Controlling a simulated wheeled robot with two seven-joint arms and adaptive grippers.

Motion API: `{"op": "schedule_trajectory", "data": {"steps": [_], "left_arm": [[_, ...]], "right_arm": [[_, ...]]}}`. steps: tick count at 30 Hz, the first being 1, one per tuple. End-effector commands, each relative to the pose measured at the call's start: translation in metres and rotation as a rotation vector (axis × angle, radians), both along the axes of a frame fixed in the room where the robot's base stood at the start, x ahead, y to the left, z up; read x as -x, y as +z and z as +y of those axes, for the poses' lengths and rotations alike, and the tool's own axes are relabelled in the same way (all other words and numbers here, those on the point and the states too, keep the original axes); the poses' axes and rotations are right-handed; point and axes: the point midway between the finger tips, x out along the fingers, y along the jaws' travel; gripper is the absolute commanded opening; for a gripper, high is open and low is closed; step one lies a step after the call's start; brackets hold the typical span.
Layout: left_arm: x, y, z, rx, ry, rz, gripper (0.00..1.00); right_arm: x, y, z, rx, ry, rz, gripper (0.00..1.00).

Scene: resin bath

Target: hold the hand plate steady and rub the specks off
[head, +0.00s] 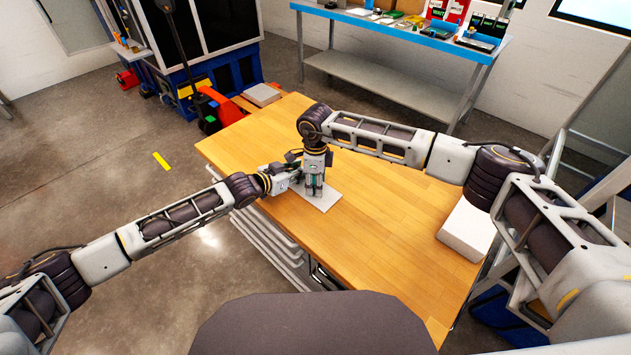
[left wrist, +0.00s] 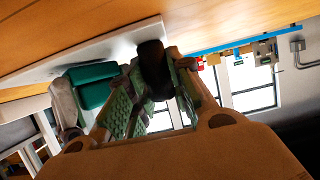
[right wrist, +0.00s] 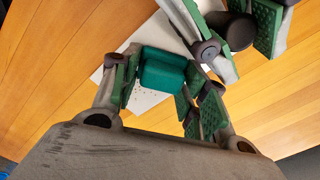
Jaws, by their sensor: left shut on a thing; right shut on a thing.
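The hand plate is a flat white plate (head: 326,200) (right wrist: 150,101) lying on the wooden table, partly hidden by my grippers. Several small reddish specks (right wrist: 140,93) show on it beside the green block in the right wrist view. My left gripper (head: 288,181) (left wrist: 156,88) is shut on a black round knob (left wrist: 152,62), which also shows in the right wrist view (right wrist: 236,31) over the plate. My right gripper (head: 315,190) (right wrist: 163,84) points down and is shut on a green block (right wrist: 162,70) at the plate. I cannot tell whether the block touches it. The block also shows in the left wrist view (left wrist: 92,86).
The wooden table (head: 400,235) is clear right of the plate. A white block (head: 467,230) sits at its right edge and a pale slab (head: 262,95) near its far corner. A blue-edged bench (head: 400,35) with several items stands behind. My two grippers are very close together.

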Motion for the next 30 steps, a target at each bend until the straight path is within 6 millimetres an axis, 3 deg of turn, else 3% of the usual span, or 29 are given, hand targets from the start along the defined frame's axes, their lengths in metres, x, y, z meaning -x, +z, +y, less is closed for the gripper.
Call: {"op": "schedule_trajectory", "data": {"steps": [14,30], "left_arm": [[0.000,0.000,0.000,0.000,0.000,0.000,0.06],[0.000,0.000,0.000,0.000,0.000,0.000,0.06]], "right_arm": [[0.002,-0.003,-0.002,0.000,0.001,0.000,0.25],[0.021,-0.003,-0.023,0.000,0.000,0.000,0.25]]}}
